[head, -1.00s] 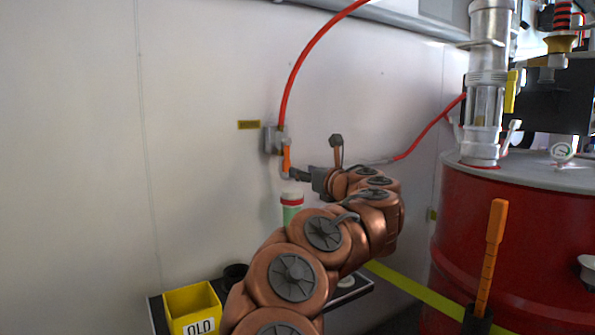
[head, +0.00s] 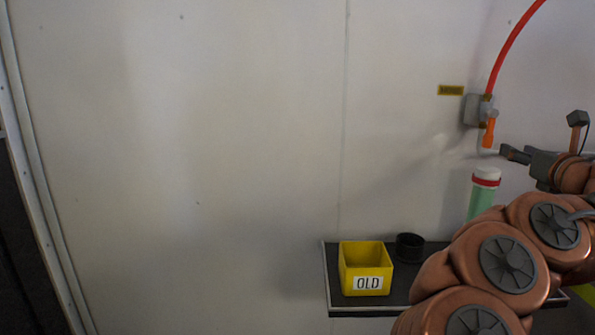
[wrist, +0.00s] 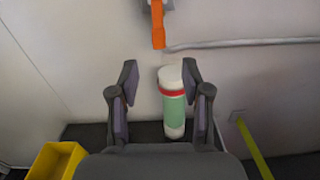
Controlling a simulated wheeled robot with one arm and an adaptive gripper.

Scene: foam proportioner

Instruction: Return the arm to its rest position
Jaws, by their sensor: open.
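My gripper (head: 512,154) is at the right of the head view, held out toward the wall near the orange valve handle (head: 489,132). In the wrist view my gripper (wrist: 158,82) shows two dark fingers spread apart with nothing held between them. A green and white cylinder with a red band (wrist: 172,100) stands upright beyond the fingers; the same cylinder (head: 484,192) is partly hidden by my arm in the head view. My copper-coloured arm is bent and extended, not folded.
A dark shelf (head: 338,304) carries a yellow bin labelled OLD (head: 366,262) and a black cup (head: 410,246). A red hose (head: 512,45) runs up from the valve on the wall. The left side is bare wall.

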